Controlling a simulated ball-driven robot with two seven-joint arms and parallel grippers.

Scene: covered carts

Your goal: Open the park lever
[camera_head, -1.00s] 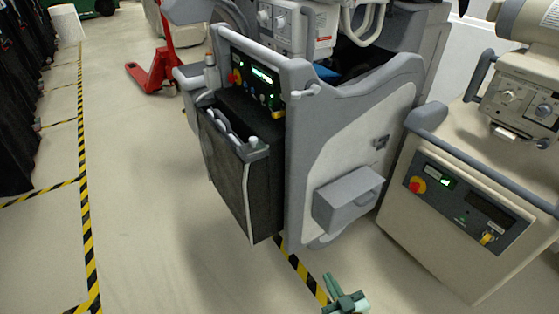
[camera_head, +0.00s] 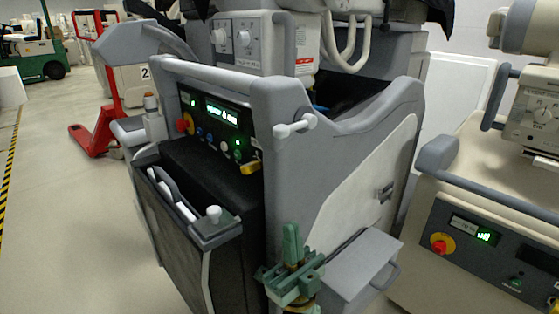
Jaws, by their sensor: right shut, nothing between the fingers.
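The grey mobile cart (camera_head: 345,205) fills the middle of the head view. A short white lever-like bar (camera_head: 295,127) sticks out at its front right corner post, below the push handle; I cannot tell for sure that it is the park lever. My right gripper (camera_head: 291,230) is green and points up at the lower middle. Its fingers are together and hold nothing. It is in front of the cart's lower right corner, below the white bar and apart from it. My left gripper is not in view.
A control panel (camera_head: 221,123) with a red knob and lit display is on the cart's front, above a black bin (camera_head: 175,235). A grey side box (camera_head: 355,265) is close right of my gripper. A beige cart (camera_head: 470,250) stands at the right. The left floor is open.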

